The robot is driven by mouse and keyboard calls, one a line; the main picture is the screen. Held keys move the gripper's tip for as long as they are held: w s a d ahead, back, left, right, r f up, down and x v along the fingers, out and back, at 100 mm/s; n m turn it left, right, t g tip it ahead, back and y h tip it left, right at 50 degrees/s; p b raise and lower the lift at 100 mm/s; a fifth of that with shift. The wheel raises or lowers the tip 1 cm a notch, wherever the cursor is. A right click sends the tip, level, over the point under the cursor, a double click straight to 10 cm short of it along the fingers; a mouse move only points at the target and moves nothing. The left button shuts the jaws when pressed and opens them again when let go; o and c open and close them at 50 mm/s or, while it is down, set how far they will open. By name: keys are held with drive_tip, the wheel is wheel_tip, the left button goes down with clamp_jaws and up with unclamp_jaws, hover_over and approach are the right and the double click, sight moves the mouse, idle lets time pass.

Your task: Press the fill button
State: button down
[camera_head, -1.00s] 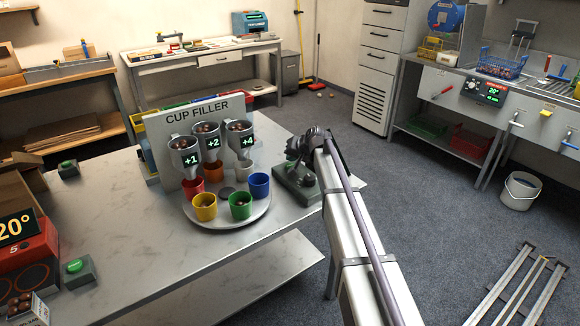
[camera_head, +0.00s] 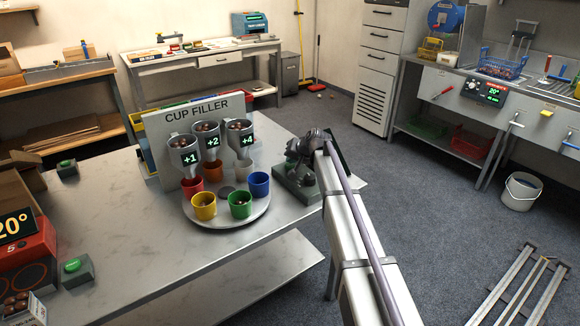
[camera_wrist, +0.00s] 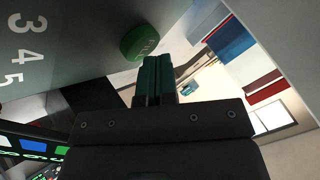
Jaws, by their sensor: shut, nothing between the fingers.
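The cup filler (camera_head: 198,125) stands on the left-hand table, with hoppers marked +1, +2 and +4 above a round turntable (camera_head: 228,219) of coloured cups. A grey control box (camera_head: 290,190) sits at its right, partly hidden by my arm. In the wrist view a round green button (camera_wrist: 139,42) stands out from a grey panel (camera_wrist: 70,35) bearing the numbers 3, 4 and 5. My gripper (camera_wrist: 157,62) is shut and empty, its teal fingertips close beside the button's lower right edge. I cannot tell whether they touch it. In the head view the fingertips are hard to make out.
Green buttons on small boxes sit at the table's left, one at the front (camera_head: 74,266) and one behind (camera_head: 67,167). A red unit reading 20° (camera_head: 30,255) stands at far left.

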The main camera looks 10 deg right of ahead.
sight(292, 165)
drive_tip(key=shift+f, duration=0.3)
idle(0.4)
drive_tip(key=shift+r+p, duration=0.6)
drive_tip(key=shift+r, duration=0.25)
wheel_tip(292, 165, up, 5)
drive_tip(key=p, duration=0.5)
drive_tip(key=shift+r, duration=0.1)
